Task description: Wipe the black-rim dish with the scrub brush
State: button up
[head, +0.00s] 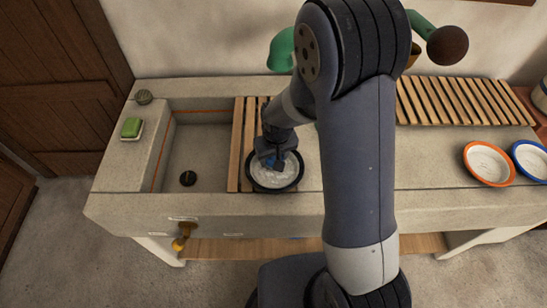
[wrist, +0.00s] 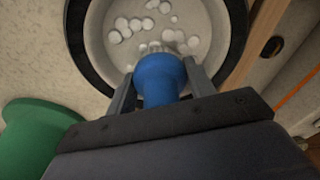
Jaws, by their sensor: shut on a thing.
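The black-rim dish (head: 257,182) sits on the counter just right of the sink, partly over a wooden slatted rack. In the wrist view the dish (wrist: 97,62) has a pale inside with several white foam-like blobs. My gripper (head: 273,160) is over the dish, and in the wrist view my gripper (wrist: 160,80) is shut on the blue handle of the scrub brush (wrist: 160,78). The pale bristles point into the dish and appear to be at its inner surface; exact contact cannot be told. My gripper hides part of the dish in the head view.
The stone sink (head: 205,150) lies left, with a black drain plug (head: 188,178). A green sponge (head: 131,127) and a round scrubber (head: 144,97) are on its left ledge. An orange-rim dish (head: 489,163) and a blue-rim dish (head: 530,160) stand right. A green object (wrist: 30,135) is near my gripper.

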jog(key=r, duration=0.1)
jog(key=r+p, duration=0.1)
jog(key=r, duration=0.1)
jog(key=shift+s+r, duration=0.2)
jog(key=shift+s, duration=0.15)
jog(key=shift+w+r+p, duration=0.2)
jog(key=shift+r+p, duration=0.3)
jog(key=shift+r, duration=0.15)
jog(key=shift+r+p, duration=1)
jog(key=shift+r, duration=0.6)
